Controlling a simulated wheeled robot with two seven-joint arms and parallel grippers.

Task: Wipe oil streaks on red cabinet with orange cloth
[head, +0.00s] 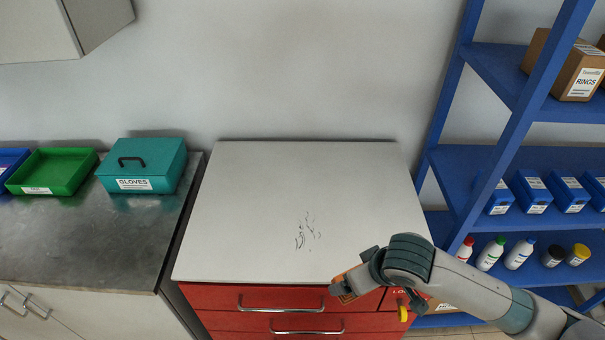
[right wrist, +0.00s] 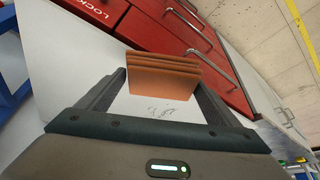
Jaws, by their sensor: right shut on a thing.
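The red cabinet (head: 220,298) stands in the middle of the head view, with a pale flat top (head: 270,190). Dark oil streaks (head: 306,230) mark the top, right of its middle and toward the front; they also show in the right wrist view (right wrist: 160,110). My right gripper (head: 345,288) is at the front edge of the top, in front of and slightly right of the streaks. It is shut on the folded orange cloth (right wrist: 165,76), which sits between its fingers. In the head view the cloth is mostly hidden by the gripper. My left gripper is not in view.
A metal counter (head: 80,225) at left holds a teal GLOVES box (head: 143,165) and a green tray (head: 52,170). A blue shelf rack (head: 470,165) with bottles (head: 490,253) and blue bins (head: 530,191) stands close at right. The cabinet top is otherwise clear.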

